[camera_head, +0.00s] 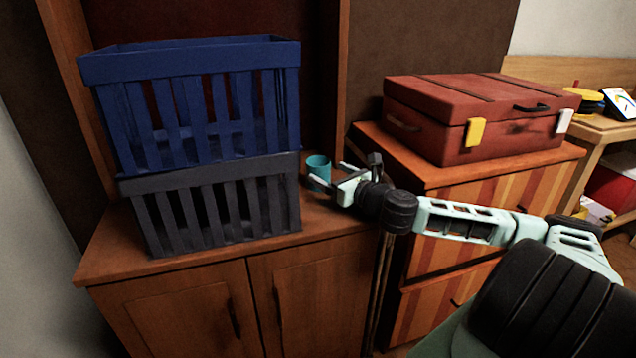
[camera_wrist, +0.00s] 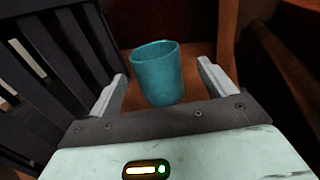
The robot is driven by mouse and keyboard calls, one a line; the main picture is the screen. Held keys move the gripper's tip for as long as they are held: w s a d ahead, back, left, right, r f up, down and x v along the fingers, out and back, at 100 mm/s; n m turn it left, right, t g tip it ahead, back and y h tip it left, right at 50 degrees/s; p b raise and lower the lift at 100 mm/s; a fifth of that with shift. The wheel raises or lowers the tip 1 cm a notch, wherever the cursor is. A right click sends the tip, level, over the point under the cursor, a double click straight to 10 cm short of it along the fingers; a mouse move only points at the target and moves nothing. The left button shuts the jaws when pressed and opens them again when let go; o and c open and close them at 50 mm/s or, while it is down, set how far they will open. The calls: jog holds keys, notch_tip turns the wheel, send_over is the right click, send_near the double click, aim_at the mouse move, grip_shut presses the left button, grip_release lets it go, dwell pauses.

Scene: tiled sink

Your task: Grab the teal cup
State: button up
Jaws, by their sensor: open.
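The teal cup (camera_head: 318,170) stands upright on the wooden cabinet top, just right of the crates in the head view. In the wrist view the teal cup (camera_wrist: 158,75) shows large, between and a little beyond the two fingers, with its rim and open top visible. My gripper (camera_head: 328,175) is open and reaches toward the cup from the right. In the wrist view my gripper (camera_wrist: 162,85) has one finger on each side of the cup, with a visible gap at each side. The cup's lower part is partly hidden by the gripper in the head view.
A grey crate (camera_head: 222,166) stands close to the cup's left, with a blue crate (camera_head: 190,62) stacked on it. A wooden cabinet (camera_head: 105,262) bears them. To the right, a red suitcase (camera_head: 450,98) lies on a striped drawer unit (camera_head: 470,175). An upright wooden panel is behind the cup.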

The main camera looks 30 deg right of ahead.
aim_at(311, 164)
jog(key=shift+w+a+r, duration=0.1)
jog(key=shift+w+a, duration=0.1)
jog(key=shift+w, duration=0.9)
jog(key=shift+w+a+f, duration=0.1)
jog(key=shift+w+a, duration=0.1)
jog(key=shift+w, duration=0.95)
jog(key=shift+w+a+r, duration=0.1)
jog(key=shift+w+a, duration=0.1)
jog(key=shift+w, duration=0.9)
jog(key=c, duration=1.1)
